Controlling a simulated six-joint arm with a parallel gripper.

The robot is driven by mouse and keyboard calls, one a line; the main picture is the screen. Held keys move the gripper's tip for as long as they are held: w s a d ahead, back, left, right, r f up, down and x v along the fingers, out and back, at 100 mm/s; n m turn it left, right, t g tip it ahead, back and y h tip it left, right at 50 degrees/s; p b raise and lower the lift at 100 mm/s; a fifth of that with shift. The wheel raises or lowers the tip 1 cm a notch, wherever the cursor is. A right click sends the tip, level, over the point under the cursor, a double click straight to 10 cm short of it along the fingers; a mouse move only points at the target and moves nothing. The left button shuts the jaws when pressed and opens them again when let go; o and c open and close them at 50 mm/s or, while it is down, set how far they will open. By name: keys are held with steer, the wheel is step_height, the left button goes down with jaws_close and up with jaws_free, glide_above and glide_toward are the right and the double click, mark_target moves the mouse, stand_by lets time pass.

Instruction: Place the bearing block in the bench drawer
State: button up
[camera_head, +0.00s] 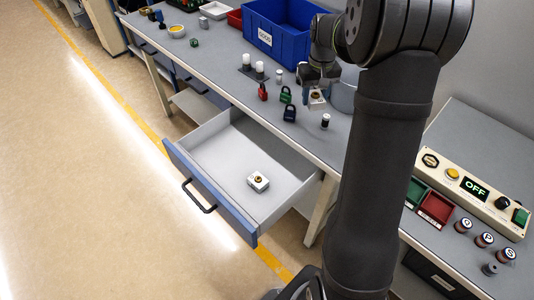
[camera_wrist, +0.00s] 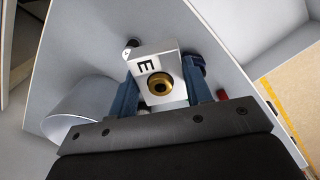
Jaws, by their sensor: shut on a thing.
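The bench drawer (camera_head: 212,202) is pulled open, with a blue front and a pale grey inside. One white bearing block (camera_head: 258,181) with a gold-brown ring lies on its floor. My gripper (camera_head: 317,88) is over the bench top, above and to the right of the drawer. It is shut on another white bearing block (camera_head: 317,101). In the wrist view this held bearing block (camera_wrist: 158,78) sits between the blue fingers, showing a dark letter and a brass ring. The head view does not clearly show how far it is above the bench.
Red, green and dark blue padlocks (camera_head: 288,95) and a small dark-and-white cylinder (camera_head: 325,121) stand near my gripper. A blue bin (camera_head: 278,42) is behind. A control panel (camera_head: 474,189) reading OFF is at right. Most of the drawer floor is clear.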

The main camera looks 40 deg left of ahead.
steer(key=s+a+n, duration=0.7)
steer(key=s+a, duration=0.6)
steer(key=s, duration=0.3)
glide_above(220, 163)
steer(key=f, duration=2.3)
steer(key=shift+d+f, duration=0.2)
steer(key=shift+f, duration=0.1)
steer(key=shift+a+f, duration=0.1)
steer(key=shift+f, duration=1.95)
steer(key=shift+f, duration=0.15)
steer(key=o, duration=1.1)
